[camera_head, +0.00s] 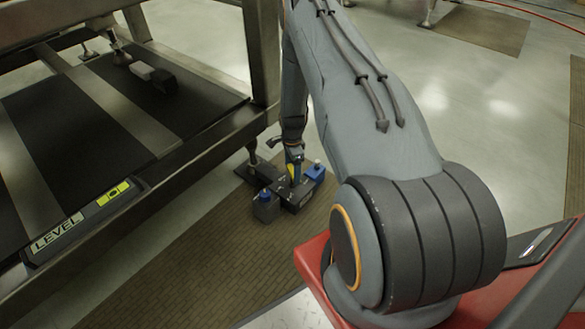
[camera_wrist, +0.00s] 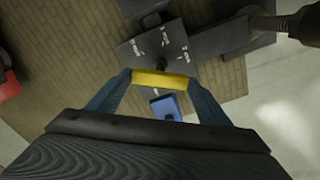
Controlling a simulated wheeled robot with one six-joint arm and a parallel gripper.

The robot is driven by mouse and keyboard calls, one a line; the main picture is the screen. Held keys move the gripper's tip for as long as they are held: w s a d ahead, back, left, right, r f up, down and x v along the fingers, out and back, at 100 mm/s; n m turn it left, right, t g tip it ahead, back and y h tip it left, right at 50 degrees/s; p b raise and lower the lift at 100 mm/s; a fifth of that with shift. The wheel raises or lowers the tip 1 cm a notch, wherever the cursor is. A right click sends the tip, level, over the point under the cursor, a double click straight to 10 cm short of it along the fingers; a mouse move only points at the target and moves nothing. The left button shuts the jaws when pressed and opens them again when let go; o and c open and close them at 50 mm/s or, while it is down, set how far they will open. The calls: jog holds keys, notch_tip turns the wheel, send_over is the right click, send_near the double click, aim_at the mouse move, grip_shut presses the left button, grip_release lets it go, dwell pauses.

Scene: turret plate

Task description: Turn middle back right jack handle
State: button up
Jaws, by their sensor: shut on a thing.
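The jack is a low dark block on the floor mat beside the turret stand's leg, seen in the head view (camera_head: 298,196). In the wrist view its dark top (camera_wrist: 160,47) carries small white markings. Its yellow handle (camera_wrist: 160,79) lies crosswise between my fingers, and a bit of yellow shows in the head view. My gripper (camera_wrist: 160,84) is shut on the yellow handle, with a blue finger on each side. In the head view my gripper (camera_head: 294,165) points down at the jack, its fingertips partly hidden.
A blue-topped part (camera_head: 265,197) and a blue block (camera_head: 315,171) sit on either side of the jack. The dark stand frame (camera_head: 262,60) with a level (camera_head: 85,220) rises at left. A brown mat (camera_head: 190,270) lies beneath.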

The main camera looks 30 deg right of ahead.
jog(key=o, duration=1)
jog(key=shift+d, duration=0.1)
jog(key=shift+o, duration=0.2)
jog(key=shift+r, duration=0.15)
notch_tip(320, 180, up, 8)
jog(key=shift+f+p, duration=0.1)
jog(key=shift+p, duration=0.95)
